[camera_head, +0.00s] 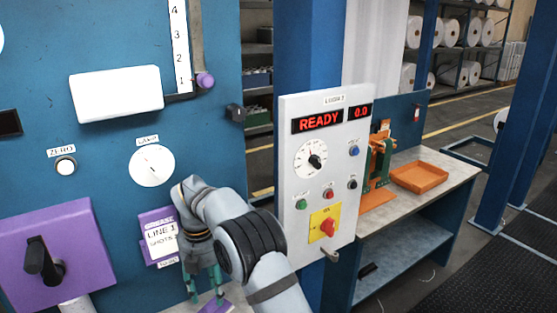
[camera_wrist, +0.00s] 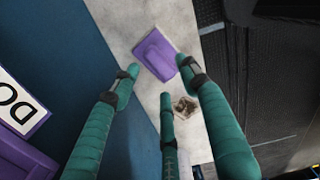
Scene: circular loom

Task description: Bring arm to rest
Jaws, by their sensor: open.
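My gripper (camera_head: 204,290) hangs pointing down in front of the blue machine panel, near the lower middle of the head view. Its teal fingers are spread apart in the wrist view (camera_wrist: 158,78), with nothing between them. Below the fingertips a flat purple block (camera_wrist: 155,54) lies on a pale grey ledge (camera_wrist: 132,18). A purple edge also shows beneath the fingers in the head view (camera_head: 216,307). The gap between fingertips and block is hard to judge.
The white control box (camera_head: 323,180) reading READY stands just right of my arm. A purple plate with a black handle (camera_head: 75,256) and a purple card holder (camera_head: 160,238) are left of it. A table (camera_head: 425,213) with an orange tray (camera_head: 419,177) stands farther right.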

